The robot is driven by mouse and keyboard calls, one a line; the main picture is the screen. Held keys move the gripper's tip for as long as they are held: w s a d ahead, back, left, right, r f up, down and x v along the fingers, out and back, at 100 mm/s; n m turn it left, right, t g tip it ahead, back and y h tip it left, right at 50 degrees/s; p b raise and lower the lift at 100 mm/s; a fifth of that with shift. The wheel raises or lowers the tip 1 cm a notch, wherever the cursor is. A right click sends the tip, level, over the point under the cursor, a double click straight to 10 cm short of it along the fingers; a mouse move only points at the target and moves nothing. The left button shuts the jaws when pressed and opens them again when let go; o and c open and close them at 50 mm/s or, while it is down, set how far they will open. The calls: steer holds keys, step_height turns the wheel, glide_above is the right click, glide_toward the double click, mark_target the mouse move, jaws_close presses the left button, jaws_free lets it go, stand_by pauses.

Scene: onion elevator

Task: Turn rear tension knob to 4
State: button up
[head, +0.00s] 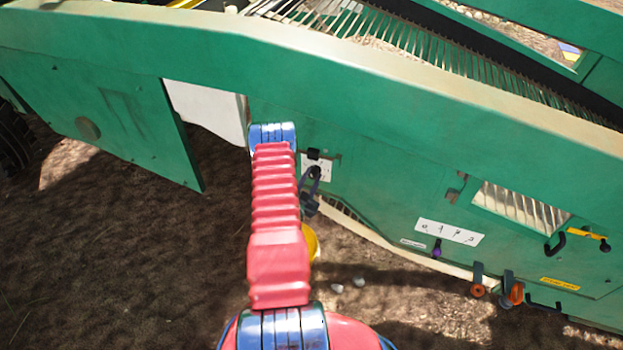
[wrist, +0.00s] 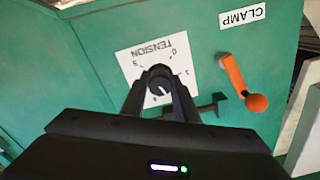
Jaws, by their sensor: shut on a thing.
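The tension knob (wrist: 158,76) is a black round knob with a pale mark on its face. It sits on a white plate (wrist: 128,60) lettered TENSION, which appears upside down, on a green panel. The digits 0 and 1 show on the right of the plate, and another digit on the left. My gripper (wrist: 160,94) is shut on the knob, with a dark finger on each side. The fingers and gripper body hide the plate's lower part, so the full scale and the setting cannot be read. In the head view my gripper (head: 312,186) is at the small white plate (head: 318,160).
An orange lever (wrist: 243,82) under a CLAMP label (wrist: 242,16) stands close to the right of the knob. A dark bracket (wrist: 208,107) is near the right finger. The green machine side (head: 380,130) spans the head view; bare soil (head: 140,260) lies in front.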

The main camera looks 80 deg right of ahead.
steer(key=m, duration=0.4)
steer(key=shift+f+m, duration=0.15)
steer(key=shift+m, duration=0.15)
steer(key=m, duration=1.1)
steer(key=shift+a+m, duration=0.1)
steer(key=shift+m, duration=2.2)
steer(key=shift+s, duration=0.1)
steer(key=o, duration=0.7)
steer(key=shift+f, duration=0.1)
steer(key=o, duration=0.4)
steer(key=shift+r, duration=0.2)
steer(key=shift+c, duration=0.2)
